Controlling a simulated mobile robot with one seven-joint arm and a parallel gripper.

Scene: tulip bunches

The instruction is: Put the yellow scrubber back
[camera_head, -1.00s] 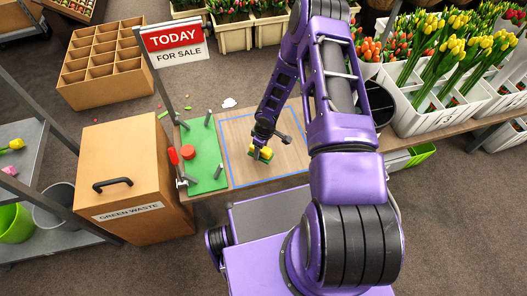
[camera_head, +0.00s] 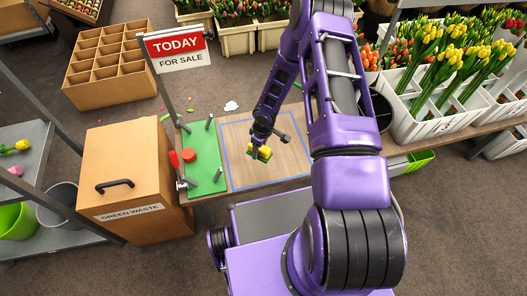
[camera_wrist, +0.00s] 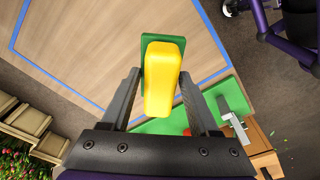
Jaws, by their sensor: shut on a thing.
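The yellow scrubber (camera_head: 263,153), a yellow block with a green pad, is held by my gripper (camera_head: 259,145) over the wooden board inside the blue outline (camera_head: 232,183). In the wrist view the scrubber (camera_wrist: 163,80) lies between the two dark fingers of my gripper (camera_wrist: 160,76), which are shut on it. Its green pad shows past the far end of the yellow body. Whether the pad touches the board is hard to tell.
Left of the outline is a green mat (camera_head: 206,180) with upright grey pegs and a red round thing (camera_head: 188,155). A green waste box (camera_head: 130,180) stands further left. Dark bucket (camera_head: 378,108) and tulip crates (camera_head: 430,125) are at right. The outlined board is otherwise clear.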

